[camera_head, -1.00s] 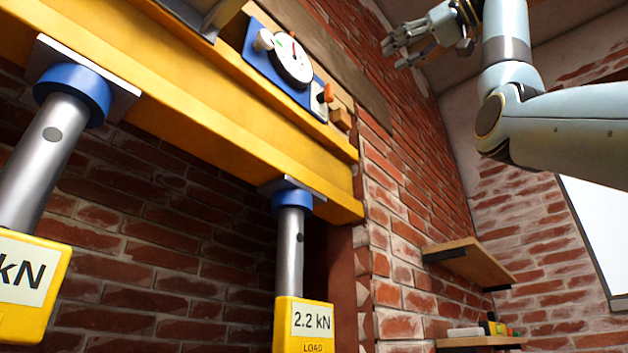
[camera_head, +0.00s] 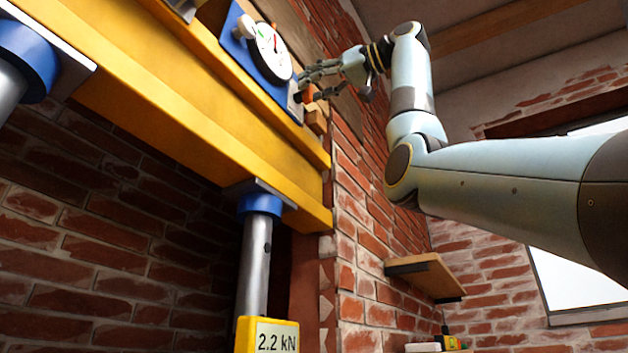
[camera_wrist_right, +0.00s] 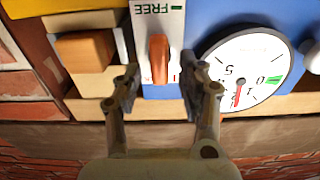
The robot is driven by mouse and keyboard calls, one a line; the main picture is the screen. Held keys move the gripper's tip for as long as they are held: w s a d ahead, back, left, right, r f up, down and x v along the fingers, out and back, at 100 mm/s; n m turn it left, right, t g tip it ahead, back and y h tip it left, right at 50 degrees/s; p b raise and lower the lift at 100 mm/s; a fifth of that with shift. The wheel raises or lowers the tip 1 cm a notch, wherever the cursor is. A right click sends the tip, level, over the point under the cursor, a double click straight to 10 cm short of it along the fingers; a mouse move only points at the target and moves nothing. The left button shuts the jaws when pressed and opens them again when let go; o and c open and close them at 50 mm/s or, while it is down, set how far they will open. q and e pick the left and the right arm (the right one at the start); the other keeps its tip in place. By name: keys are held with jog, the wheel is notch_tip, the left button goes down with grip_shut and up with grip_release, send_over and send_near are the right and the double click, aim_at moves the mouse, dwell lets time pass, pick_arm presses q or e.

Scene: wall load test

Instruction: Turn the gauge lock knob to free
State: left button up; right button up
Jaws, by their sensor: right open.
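The gauge lock knob is an orange lever (camera_wrist_right: 159,58) on a pale plate (camera_wrist_right: 155,12) marked FREE at its upper end in the right wrist view. Its handle lies roughly along the plate's length. In the head view the orange knob (camera_head: 307,93) sits at the right end of the blue gauge panel (camera_head: 240,47). My right gripper (camera_wrist_right: 155,80) is open, its two fingers on either side of the plate near the knob. I cannot tell whether they touch it. In the head view the right gripper (camera_head: 303,80) is at the knob. My left gripper is out of view.
The white dial gauge (camera_wrist_right: 242,72) is beside the right finger in the wrist view. An orange-brown wooden block (camera_wrist_right: 85,51) is left of the knob. The yellow beam (camera_head: 170,90) runs below the panel. A wooden shelf (camera_head: 425,272) hangs lower on the brick wall.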

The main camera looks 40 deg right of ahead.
jog(key=shift+w, duration=0.1)
jog(key=shift+c, duration=0.5)
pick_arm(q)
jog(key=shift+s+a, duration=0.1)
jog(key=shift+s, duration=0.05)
pick_arm(e)
grip_shut()
jog(key=shift+m, duration=0.3)
pick_arm(q)
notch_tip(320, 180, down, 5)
jog(key=b, duration=0.4)
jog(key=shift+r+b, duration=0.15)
jog(key=shift+b, duration=0.25)
pick_arm(e)
jog(key=m, duration=0.5)
jog(key=f+m, duration=0.1)
jog(key=m, duration=0.5)
jog(key=d+m, duration=0.1)
jog(key=m, duration=0.5)
jog(key=shift+w+f, duration=0.2)
jog(key=shift+o, duration=0.5)
grip_release()
jog(key=shift+d, duration=0.1)
